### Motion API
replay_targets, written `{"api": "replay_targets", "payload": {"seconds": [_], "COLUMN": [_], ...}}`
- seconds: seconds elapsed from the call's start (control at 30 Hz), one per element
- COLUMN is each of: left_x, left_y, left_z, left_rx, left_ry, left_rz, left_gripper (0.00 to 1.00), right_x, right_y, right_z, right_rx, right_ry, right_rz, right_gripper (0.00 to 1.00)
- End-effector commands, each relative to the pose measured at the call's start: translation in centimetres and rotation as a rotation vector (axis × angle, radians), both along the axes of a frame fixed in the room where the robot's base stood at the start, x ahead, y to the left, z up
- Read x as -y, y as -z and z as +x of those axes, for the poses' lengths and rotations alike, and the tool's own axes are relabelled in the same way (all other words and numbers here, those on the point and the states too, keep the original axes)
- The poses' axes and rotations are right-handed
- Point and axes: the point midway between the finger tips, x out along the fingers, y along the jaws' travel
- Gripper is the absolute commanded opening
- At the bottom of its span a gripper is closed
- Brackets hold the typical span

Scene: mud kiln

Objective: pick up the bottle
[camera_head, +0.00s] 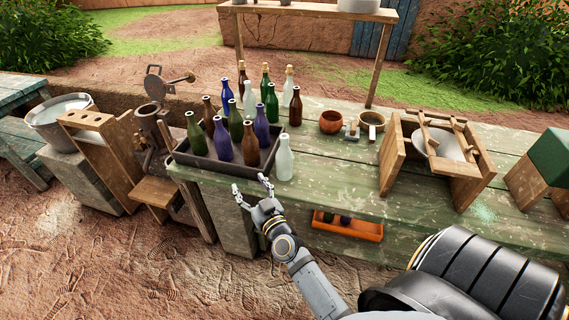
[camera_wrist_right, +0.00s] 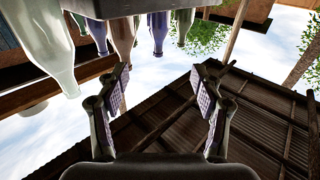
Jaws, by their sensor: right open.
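Several bottles stand on the green table's left part, and the task line does not say which one is meant. A pale white bottle (camera_head: 285,158) stands upright on the table beside the right front corner of a dark tray (camera_head: 210,167). Brown (camera_head: 250,143), purple (camera_head: 222,139) and green (camera_head: 194,132) bottles stand in the tray. My right gripper (camera_head: 250,186) is open and empty at the table's front edge, left of the white bottle and apart from it. In the right wrist view its fingers (camera_wrist_right: 160,80) are spread, and the white bottle (camera_wrist_right: 45,40) appears upside down at the left. My left gripper is out of view.
More bottles stand behind the tray. Brown bowls (camera_head: 331,122) and a wooden frame with a pale dish (camera_head: 450,148) are farther right on the table (camera_head: 345,178). An orange tray (camera_head: 347,230) sits below the tabletop. The table right of the white bottle is clear.

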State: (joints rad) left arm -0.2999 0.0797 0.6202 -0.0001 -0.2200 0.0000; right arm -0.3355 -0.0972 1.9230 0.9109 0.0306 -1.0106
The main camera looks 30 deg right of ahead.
Motion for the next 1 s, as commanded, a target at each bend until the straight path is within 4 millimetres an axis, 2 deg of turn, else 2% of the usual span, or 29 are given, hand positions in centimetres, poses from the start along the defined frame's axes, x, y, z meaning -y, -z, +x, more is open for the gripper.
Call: {"api": "replay_targets", "payload": {"seconds": [0.1, 0.23, 0.33, 0.47, 0.7, 1.0], "left_x": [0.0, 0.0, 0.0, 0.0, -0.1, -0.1], "left_y": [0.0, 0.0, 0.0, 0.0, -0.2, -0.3], "left_z": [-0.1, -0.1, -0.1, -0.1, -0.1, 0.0], "left_rx": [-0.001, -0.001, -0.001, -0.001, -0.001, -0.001], "left_ry": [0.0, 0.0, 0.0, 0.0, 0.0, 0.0], "left_rz": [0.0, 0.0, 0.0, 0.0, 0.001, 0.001], "left_gripper": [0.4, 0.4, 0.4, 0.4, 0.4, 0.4], "right_x": [4.8, 8.1, 9.0, 9.4, 11.8, 13.0], "right_y": [1.4, 3.7, 4.6, 4.7, 4.6, 4.5], "right_z": [-0.1, -1.5, -2.2, -2.2, 0.9, 2.3], "right_rx": [0.043, 0.001, -0.024, -0.03, -0.026, -0.027], "right_ry": [0.296, 0.524, 0.598, 0.612, 0.609, 0.609], "right_rz": [0.022, 0.024, 0.021, 0.018, 0.016, 0.017], "right_gripper": [0.67, 0.67, 0.67, 0.67, 0.67, 0.67]}}
